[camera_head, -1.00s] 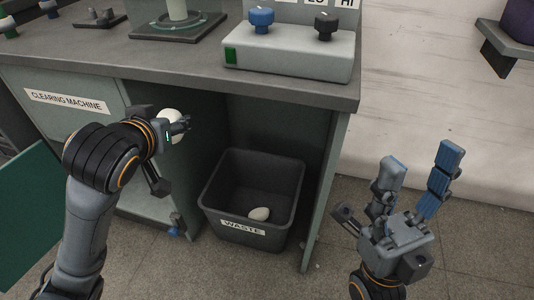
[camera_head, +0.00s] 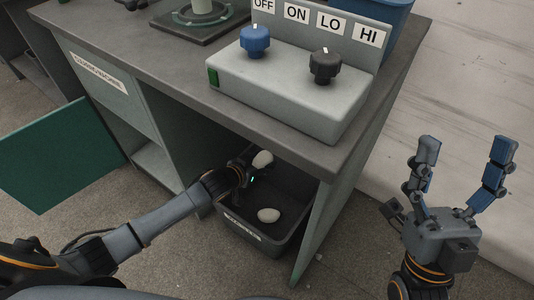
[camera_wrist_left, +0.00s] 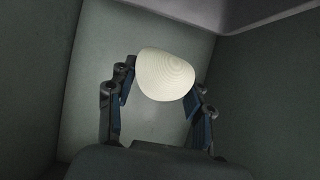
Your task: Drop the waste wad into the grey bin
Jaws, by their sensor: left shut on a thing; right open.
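The white, rounded waste wad (camera_head: 263,160) is held at the fingertips of my left gripper (camera_head: 254,165), above the back of the grey bin (camera_head: 255,243). In the left wrist view the wad (camera_wrist_left: 165,75) sits between the two fingers of the left gripper (camera_wrist_left: 163,88). The bin stands on the floor under the counter, with a label on its front. My right gripper (camera_head: 460,165) is open and empty, fingers up, right of the counter.
The counter (camera_head: 150,60) overhangs the bin, and its side panel (camera_head: 335,205) stands close to the bin's right. A control box (camera_head: 280,95) with a blue and a black knob is on top. A green door (camera_head: 55,155) hangs open at left.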

